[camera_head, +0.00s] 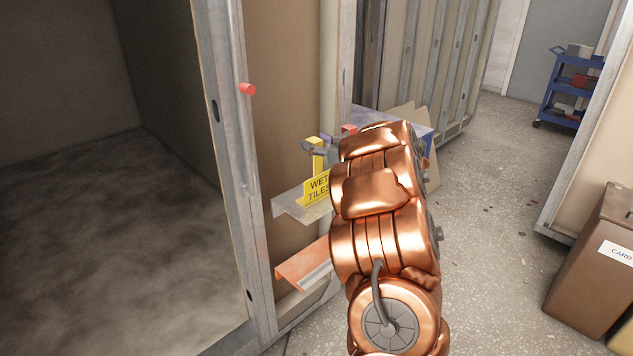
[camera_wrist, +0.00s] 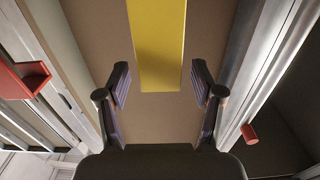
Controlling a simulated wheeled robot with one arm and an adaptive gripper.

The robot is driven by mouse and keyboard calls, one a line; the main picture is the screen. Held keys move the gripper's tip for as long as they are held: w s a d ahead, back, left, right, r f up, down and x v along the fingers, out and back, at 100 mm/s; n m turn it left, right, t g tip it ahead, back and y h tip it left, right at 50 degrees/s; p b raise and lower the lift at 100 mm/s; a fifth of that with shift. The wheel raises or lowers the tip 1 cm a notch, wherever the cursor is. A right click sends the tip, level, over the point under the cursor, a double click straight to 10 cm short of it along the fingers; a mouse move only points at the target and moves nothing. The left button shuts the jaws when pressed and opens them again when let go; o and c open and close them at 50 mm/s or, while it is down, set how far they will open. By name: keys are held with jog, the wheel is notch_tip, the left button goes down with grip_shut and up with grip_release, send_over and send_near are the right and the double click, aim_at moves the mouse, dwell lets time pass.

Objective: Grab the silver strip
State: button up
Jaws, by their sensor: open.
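A pale silvery strip (camera_head: 317,276) shows along the orange ledge (camera_head: 302,259) low on the wall in the head view. I cannot tell whether it is loose or part of the ledge. A silver-grey ledge (camera_head: 291,207) sits above it. My gripper (camera_head: 312,148) is higher up, beside an upright yellow strip (camera_head: 317,160). In the wrist view my gripper (camera_wrist: 160,78) is open and empty, its fingers apart on either side of the yellow strip's (camera_wrist: 158,45) lower end. No silver strip lies between the fingers. My arm hides part of the area to the right.
A yellow "WET TILES" sign (camera_head: 316,188) stands on the silver-grey ledge. A red peg (camera_head: 247,89) sticks out of the metal frame, and shows in the wrist view (camera_wrist: 249,134). A red bracket (camera_wrist: 22,82) is at left there.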

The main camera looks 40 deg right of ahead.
jog(key=shift+w, duration=1.2)
jog(key=shift+c, duration=0.2)
grip_shut()
